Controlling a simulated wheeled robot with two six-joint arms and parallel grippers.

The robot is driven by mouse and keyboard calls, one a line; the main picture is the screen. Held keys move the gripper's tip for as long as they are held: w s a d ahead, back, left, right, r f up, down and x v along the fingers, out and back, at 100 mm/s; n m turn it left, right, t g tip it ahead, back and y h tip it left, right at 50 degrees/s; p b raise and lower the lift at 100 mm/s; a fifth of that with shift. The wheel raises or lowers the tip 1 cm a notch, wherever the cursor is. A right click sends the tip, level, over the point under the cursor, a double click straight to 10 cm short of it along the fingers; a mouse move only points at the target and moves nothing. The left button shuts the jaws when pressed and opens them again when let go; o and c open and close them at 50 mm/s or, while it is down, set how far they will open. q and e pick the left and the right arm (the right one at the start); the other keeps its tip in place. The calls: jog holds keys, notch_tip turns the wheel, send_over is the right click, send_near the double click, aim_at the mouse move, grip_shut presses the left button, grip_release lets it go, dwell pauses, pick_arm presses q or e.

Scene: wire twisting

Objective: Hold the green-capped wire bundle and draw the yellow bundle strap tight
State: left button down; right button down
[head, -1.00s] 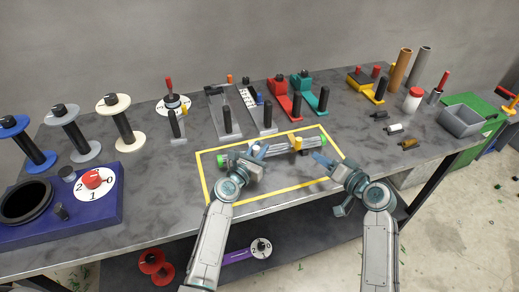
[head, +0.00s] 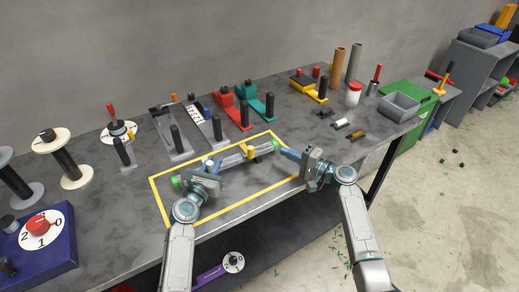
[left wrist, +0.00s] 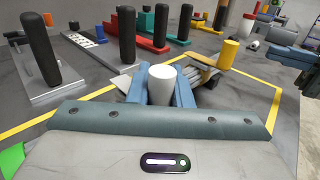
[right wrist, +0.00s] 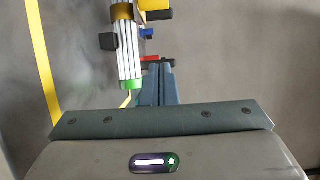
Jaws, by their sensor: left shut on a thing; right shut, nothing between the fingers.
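The wire bundle (head: 232,160) lies inside the yellow-outlined area, with a green cap (head: 176,181) at its left end and another (head: 275,145) at its right end. A yellow strap (head: 249,152) sits around it right of the middle; its upright yellow part also shows in the left wrist view (left wrist: 229,53). My right gripper (head: 284,150) is shut and empty beside the right green cap. In the right wrist view its fingers (right wrist: 158,70) are next to the bundle's capped end (right wrist: 130,84).
Tool stands with black handles, including a red one (head: 226,108) and a teal one (head: 258,102), line the back. Small connectors (head: 341,123) and a grey bin (head: 402,107) are at the right. Spools and a blue dial box (head: 50,262) are at the left.

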aim_at(253, 153)
jog(key=x, duration=0.9)
jog(key=shift+w+a, duration=0.15)
jog(key=shift+a, duration=0.15)
jog(key=shift+a+f, duration=0.1)
jog(key=shift+a, duration=0.2)
jog(key=shift+s+a, duration=0.25)
jog(key=shift+s, duration=0.65)
jog(key=shift+s+a, duration=0.25)
jog(key=shift+s, duration=0.65)
jog(key=s, duration=0.1)
jog(key=s+d, duration=0.1)
jog(key=s, duration=0.1)
jog(key=s+d, duration=0.1)
jog(key=s, duration=0.1)
jog(key=shift+d, duration=0.2)
jog(key=shift+w, duration=0.1)
